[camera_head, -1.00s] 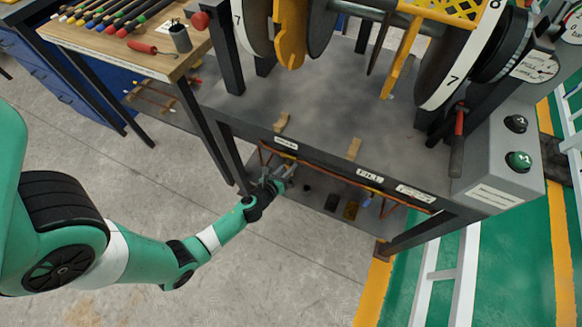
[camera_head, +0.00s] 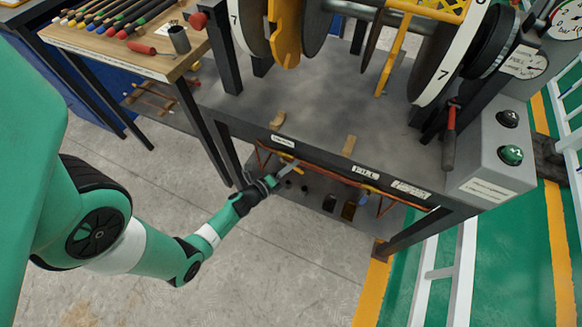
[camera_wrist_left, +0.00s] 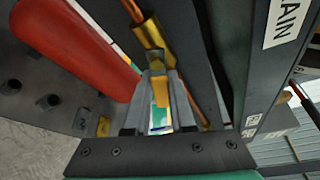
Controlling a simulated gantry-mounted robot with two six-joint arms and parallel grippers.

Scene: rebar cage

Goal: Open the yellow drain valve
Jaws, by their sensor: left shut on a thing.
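The yellow drain valve (camera_head: 287,156) is on a copper pipe under the front edge of the grey bench, just below a small white label (camera_head: 283,141). In the left wrist view, its brass-yellow body (camera_wrist_left: 148,38) sits on the pipe and its yellow lever (camera_wrist_left: 156,66) reaches in between my fingers. My left gripper (camera_head: 288,168) is at the valve from the front and below. In the wrist view, the left gripper (camera_wrist_left: 158,85) is shut on the lever, one finger on each side. The lever's exact angle to the pipe is hard to tell. My right gripper is not in view.
The copper pipe (camera_head: 327,176) runs along under the bench edge (camera_head: 325,163), with another labelled position (camera_head: 366,172) to the right. A red cylinder (camera_wrist_left: 75,45) is close beside the gripper in the wrist view. The floor (camera_head: 285,260) in front is clear.

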